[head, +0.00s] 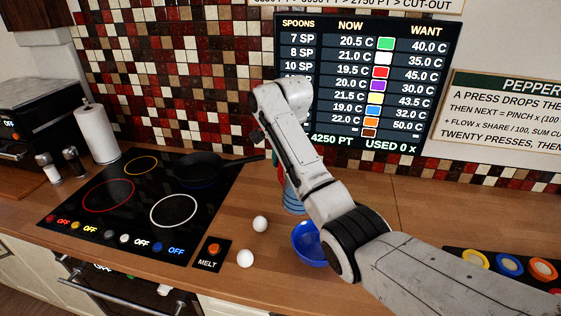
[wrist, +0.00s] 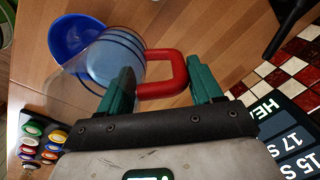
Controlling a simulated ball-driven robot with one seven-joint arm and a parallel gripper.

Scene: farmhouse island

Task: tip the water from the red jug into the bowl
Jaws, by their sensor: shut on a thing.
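The jug (wrist: 117,58) is clear with blue bands and a red handle (wrist: 165,90). In the wrist view my gripper (wrist: 160,80) has its green fingers on either side of the handle, shut on it. In the head view part of the banded jug (head: 292,198) shows behind my arm, which hides most of it and my gripper. It looks about upright there; I cannot tell whether it touches the counter. The blue bowl (head: 306,243) stands on the counter in front of the jug, partly covered by my arm. It also shows beside the jug in the wrist view (wrist: 65,40).
Two white balls (head: 260,223) (head: 245,258) lie left of the bowl. A black hob (head: 125,200) with a dark pan (head: 195,168) is further left. A panel with coloured rings (head: 508,265) is at right. The tiled wall and display board (head: 335,80) stand behind.

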